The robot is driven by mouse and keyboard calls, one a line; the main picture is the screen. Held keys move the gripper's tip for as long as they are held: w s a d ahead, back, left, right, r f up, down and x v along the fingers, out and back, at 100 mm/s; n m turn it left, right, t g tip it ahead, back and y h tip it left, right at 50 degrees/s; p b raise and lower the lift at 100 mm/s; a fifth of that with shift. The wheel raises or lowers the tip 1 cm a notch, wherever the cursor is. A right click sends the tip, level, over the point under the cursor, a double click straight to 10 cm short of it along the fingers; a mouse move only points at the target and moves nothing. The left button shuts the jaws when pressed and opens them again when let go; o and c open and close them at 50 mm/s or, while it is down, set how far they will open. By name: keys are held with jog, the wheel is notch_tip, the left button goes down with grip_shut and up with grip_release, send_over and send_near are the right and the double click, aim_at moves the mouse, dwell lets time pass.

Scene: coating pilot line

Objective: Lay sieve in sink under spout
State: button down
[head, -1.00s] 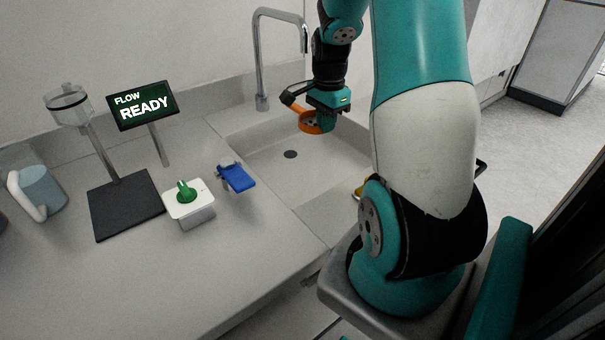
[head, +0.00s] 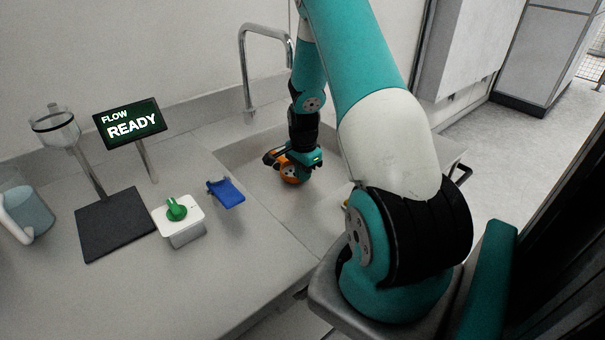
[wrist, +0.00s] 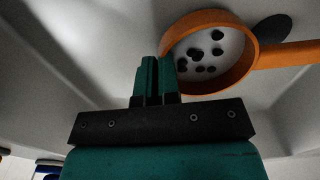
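The sieve is an orange ring with a straight handle. In the wrist view the sieve (wrist: 252,58) has its handle pointing right, and several dark lumps show inside the ring. My gripper (wrist: 158,70) has its fingers close together on the near-left rim. In the head view the sieve (head: 291,177) is low inside the sink (head: 250,155), below my gripper (head: 302,172). I cannot tell whether it touches the sink floor. The spout (head: 289,62) is a chrome gooseneck tap behind it. The drain (wrist: 272,28) shows just beyond the sieve in the wrist view.
Left of the sink, a blue piece (head: 227,193) and a white box with a green knob (head: 177,208) stand on the counter. A screen reading FLOW READY (head: 130,123), a dark stand and a jug (head: 28,210) are farther left. A yellow thing is mostly hidden behind my arm.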

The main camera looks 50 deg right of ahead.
jog(key=shift+w+f, duration=0.1)
jog(key=shift+f, duration=0.5)
jog(key=shift+f, duration=0.2)
jog(key=c, duration=1.3)
grip_release()
jog(key=shift+c, duration=0.2)
jog(key=shift+r, duration=0.15)
